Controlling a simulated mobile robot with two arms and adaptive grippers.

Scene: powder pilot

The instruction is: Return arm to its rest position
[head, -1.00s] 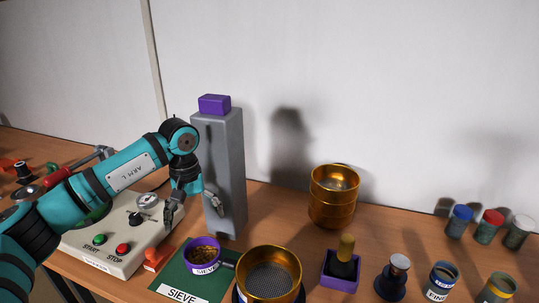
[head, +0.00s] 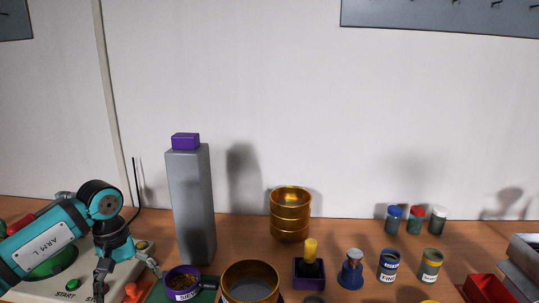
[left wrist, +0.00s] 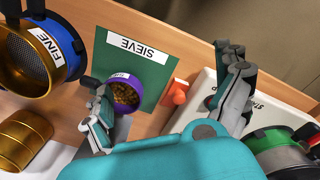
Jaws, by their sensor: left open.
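My left arm comes in from the left in the head view, bent at the elbow, with its gripper (head: 128,278) pointing down. The gripper is open and empty. It is left of the purple cup (head: 182,284) labelled SIEVE, which holds brownish grains. The left wrist view shows my open gripper (left wrist: 165,92) with its fingers spread wide. There the purple cup (left wrist: 125,92) stands on a green SIEVE mat (left wrist: 150,62), partly behind one finger. My right gripper is not in view.
A white control box (head: 40,270) with START button lies under my arm. A grey column (head: 192,210) with a purple top stands right of it. Gold sieves (head: 290,215), a brush in a purple holder (head: 309,272), jars (head: 389,266) and a red bin (head: 485,288) stand rightward.

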